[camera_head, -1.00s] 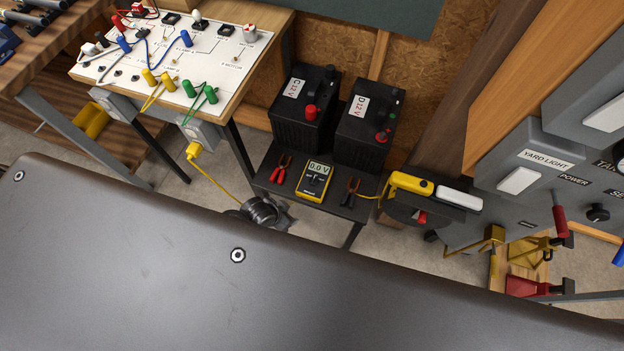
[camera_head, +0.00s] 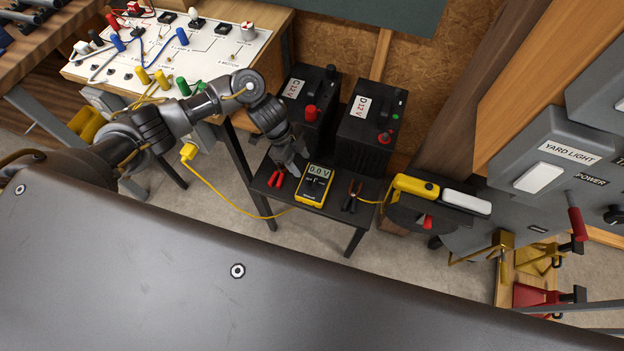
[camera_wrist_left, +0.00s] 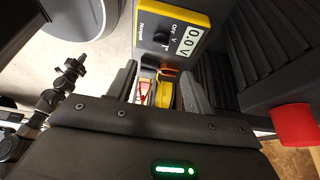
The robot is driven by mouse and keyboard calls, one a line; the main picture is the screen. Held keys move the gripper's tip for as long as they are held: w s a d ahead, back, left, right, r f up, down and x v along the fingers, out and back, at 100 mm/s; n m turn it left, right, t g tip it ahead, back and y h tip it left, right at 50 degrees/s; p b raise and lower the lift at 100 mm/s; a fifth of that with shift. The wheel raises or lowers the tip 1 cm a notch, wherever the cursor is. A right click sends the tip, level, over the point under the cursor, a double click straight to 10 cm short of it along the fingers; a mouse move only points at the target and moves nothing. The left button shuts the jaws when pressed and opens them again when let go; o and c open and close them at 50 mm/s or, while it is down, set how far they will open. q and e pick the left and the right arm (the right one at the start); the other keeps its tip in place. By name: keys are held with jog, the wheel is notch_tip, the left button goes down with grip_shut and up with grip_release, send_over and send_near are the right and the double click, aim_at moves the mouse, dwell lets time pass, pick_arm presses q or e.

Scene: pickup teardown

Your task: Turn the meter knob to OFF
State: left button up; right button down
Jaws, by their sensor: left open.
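The yellow meter (camera_head: 313,186) lies on the small dark stand in front of two black batteries, and its display reads 0.0 V. Its dark knob (camera_wrist_left: 161,38) shows in the left wrist view beside the OFF and V marks; its exact pointing is too small to read. My left gripper (camera_head: 300,163) is above the stand, just left of the meter's display end. In the left wrist view its open fingers (camera_wrist_left: 158,78) point toward the meter, with the knob beyond them. I see no contact with the meter. My right gripper is not in view.
Red clamp handles (camera_head: 277,178) lie left of the meter, and a black clamp (camera_head: 352,196) lies right of it. Battery C (camera_head: 299,132) and battery D (camera_head: 371,130) stand close behind. A yellow cable (camera_head: 222,197) hangs left of the stand (camera_head: 323,211).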

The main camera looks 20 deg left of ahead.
aim_at(314, 183)
pick_arm(q)
jog(key=b+x, duration=0.1)
jog(key=x, duration=0.9)
jog(key=shift+a, duration=0.15)
jog(key=shift+f, duration=0.35)
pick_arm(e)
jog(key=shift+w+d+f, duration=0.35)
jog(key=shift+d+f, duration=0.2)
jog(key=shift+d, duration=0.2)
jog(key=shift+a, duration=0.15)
pick_arm(q)
jog(key=c, duration=0.9)
jog(key=shift+c, duration=0.4)
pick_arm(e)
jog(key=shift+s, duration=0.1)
